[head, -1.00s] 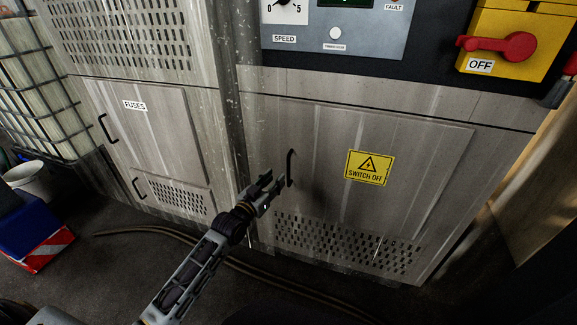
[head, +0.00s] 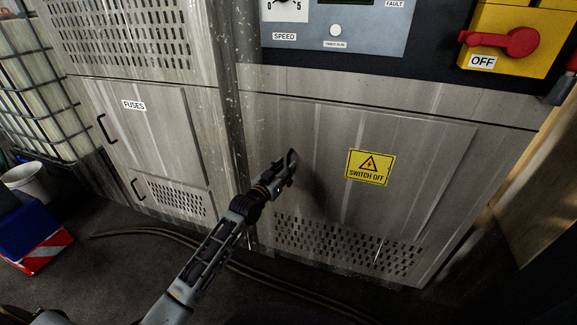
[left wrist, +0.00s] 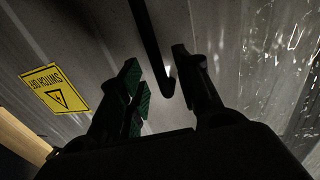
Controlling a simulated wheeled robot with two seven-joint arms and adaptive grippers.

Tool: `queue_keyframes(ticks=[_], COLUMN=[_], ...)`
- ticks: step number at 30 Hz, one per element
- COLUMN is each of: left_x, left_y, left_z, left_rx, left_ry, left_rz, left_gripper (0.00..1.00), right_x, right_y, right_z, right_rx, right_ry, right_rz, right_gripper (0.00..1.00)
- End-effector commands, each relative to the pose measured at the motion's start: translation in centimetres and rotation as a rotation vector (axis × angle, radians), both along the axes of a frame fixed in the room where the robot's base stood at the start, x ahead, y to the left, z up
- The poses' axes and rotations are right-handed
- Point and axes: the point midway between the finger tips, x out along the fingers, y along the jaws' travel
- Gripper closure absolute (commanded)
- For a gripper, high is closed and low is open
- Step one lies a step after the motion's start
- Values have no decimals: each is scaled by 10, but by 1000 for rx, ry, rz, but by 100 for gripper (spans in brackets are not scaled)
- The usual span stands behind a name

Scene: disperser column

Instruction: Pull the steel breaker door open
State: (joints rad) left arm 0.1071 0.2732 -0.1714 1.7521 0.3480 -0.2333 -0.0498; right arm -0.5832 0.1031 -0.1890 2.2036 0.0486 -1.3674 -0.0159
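The steel breaker door (head: 430,165) is the scratched grey panel with the yellow SWITCH OFF sign (head: 369,167). It looks shut, flush with the cabinet front. Its black bar handle (left wrist: 152,45) sits near the door's left edge; in the head view my gripper mostly hides it. My left gripper (head: 284,170) is at the handle, pointing at the door. In the left wrist view the gripper (left wrist: 158,78) is open, with the handle's lower end between its fingers. The fingers look apart from the bar; contact is not clear. My right gripper is not in view.
Above are a SPEED panel (head: 360,40) and a red rotary switch (head: 505,43) at OFF. A cable (head: 170,234) lies on the floor. A blue box (head: 27,228) stands at far left.

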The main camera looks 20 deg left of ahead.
Motion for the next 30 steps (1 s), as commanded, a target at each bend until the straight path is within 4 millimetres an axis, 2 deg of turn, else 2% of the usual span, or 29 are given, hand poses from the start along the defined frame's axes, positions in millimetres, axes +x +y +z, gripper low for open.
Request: queue_keyframes(ticks=[10, 24, 26, 30], left_x=[23, 28, 28, 28], left_y=[-5, -6, -6, -6], left_z=[0, 0, 0, 0], left_rx=[0, 0, 0, 0], left_ry=[-1, 0, 0, 0], left_rz=[1, 0, 0, 0], left_gripper=[66, 66, 71, 89], right_x=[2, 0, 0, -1], right_y=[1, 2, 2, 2], right_z=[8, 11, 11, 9], right_rx=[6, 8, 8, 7], right_ry=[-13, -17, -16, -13], right_rz=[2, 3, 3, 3], right_gripper=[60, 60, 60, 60])
